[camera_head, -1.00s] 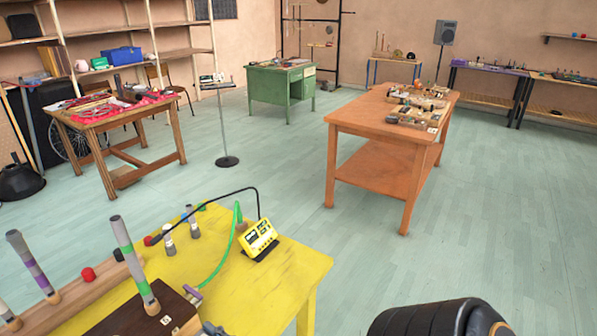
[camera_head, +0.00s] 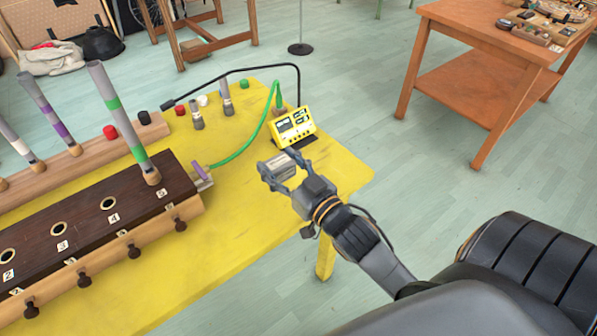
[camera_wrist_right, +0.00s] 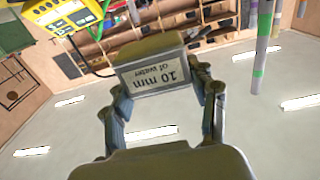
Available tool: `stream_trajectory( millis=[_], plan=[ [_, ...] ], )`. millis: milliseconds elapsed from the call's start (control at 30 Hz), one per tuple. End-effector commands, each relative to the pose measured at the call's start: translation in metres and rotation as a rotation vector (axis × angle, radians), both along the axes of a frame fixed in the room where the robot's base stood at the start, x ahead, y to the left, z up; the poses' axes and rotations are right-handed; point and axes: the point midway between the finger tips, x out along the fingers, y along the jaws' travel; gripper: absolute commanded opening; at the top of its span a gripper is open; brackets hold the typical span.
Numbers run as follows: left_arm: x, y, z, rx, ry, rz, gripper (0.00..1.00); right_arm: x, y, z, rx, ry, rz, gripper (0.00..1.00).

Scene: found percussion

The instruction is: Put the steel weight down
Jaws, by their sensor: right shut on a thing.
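The steel weight (camera_head: 277,168) is a small grey block held between the fingers of my right gripper (camera_head: 284,174). The gripper is shut on it over the right part of the yellow table (camera_head: 255,225). In the right wrist view the weight (camera_wrist_right: 152,74) fills the space between both fingers, with a label reading "10 mm of water" upside down. From the head view I cannot tell exactly how far it is above the tabletop. My left gripper is not in view.
A yellow meter (camera_head: 292,125) with a green hose (camera_head: 240,151) stands just behind the weight. A dark wooden box with numbered holes (camera_head: 90,230) and an upright banded tube (camera_head: 115,108) occupies the left. The yellow tabletop in front of the gripper is clear.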

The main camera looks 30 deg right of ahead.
Motion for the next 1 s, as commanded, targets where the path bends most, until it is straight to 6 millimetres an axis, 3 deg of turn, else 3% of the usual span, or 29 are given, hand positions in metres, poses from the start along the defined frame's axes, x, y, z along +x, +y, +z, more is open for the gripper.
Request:
stream_trajectory(
  millis=[200, 400, 700, 833, 1000],
  plan=[
    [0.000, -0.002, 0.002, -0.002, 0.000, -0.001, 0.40, 0.022, -0.053, -0.023, -0.006, 0.000, -0.001, 0.14],
    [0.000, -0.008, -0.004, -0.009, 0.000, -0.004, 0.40, 0.034, -0.081, -0.061, -0.001, -0.001, -0.001, 0.14],
    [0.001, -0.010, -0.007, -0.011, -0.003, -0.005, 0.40, 0.041, -0.099, -0.086, -0.001, -0.001, -0.001, 0.14],
    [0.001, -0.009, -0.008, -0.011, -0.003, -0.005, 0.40, 0.041, -0.098, -0.105, 0.002, -0.001, -0.001, 0.14],
    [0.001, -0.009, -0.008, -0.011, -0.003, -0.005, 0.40, 0.040, -0.097, -0.113, 0.000, -0.003, 0.001, 0.14]
  ],
)
